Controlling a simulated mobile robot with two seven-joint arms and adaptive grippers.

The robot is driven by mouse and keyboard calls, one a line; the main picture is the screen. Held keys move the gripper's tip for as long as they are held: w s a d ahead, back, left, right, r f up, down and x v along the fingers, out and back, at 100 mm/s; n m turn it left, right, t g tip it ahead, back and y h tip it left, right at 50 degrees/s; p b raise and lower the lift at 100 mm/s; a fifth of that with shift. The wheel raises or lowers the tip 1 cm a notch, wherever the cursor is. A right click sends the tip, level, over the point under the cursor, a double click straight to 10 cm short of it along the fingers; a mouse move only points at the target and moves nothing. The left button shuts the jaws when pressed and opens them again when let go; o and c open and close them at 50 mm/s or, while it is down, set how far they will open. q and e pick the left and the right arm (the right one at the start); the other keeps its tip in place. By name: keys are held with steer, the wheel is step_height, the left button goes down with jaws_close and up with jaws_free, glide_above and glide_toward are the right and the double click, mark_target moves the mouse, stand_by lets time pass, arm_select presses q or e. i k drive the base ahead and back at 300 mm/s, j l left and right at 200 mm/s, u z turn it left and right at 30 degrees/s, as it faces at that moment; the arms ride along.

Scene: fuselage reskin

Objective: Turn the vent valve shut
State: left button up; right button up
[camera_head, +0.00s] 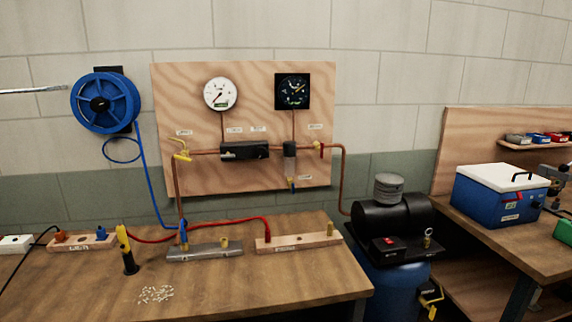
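The small labels are too blurred to read, so I cannot tell which valve is the vent valve. A yellow-handled valve (181,151) sits at the left end of the copper pipe on the wooden wall panel (200,85), its handle tilted. A valve with a red and yellow part (319,148) sits near the pipe's right end. A yellow lever (431,298) shows low on the blue tank. Neither of my grippers is in view.
A white gauge (220,93) and a black dial (292,91) are on the panel. The wooden bench (250,285) holds a grey metal block (205,251), wooden blocks, red and blue hoses and an upright yellow-black tool (128,252). A black compressor (393,217) stands right of it.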

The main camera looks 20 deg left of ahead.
mark_target(184, 158)
steer(key=u, duration=1.35)
